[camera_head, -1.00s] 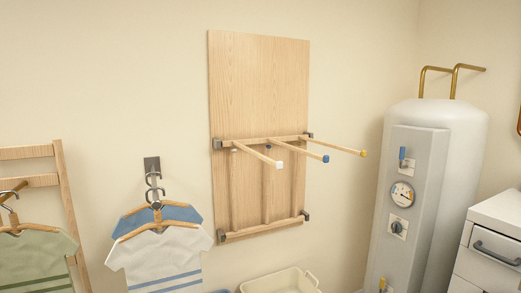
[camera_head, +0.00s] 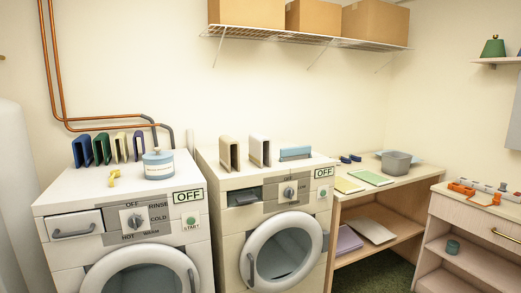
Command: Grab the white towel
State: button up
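A white, folded, towel-like item (camera_head: 261,150) stands upright on top of the right-hand machine. A similar beige folded item (camera_head: 229,154) stands just to its left, apart from it. A light-blue item (camera_head: 295,153) lies to its right. Whether the white item is cloth cannot be told for certain at this size. My gripper is not in view.
The right machine (camera_head: 222,180) and left machine (camera_head: 75,199) stand side by side, with a blue tub (camera_head: 158,164) and several coloured folded items on the left one. A wire shelf (camera_head: 310,38) with boxes hangs above. A wooden table (camera_head: 408,181) stands to the right.

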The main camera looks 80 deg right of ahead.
aim_at(259, 145)
jog(key=z, duration=2.85)
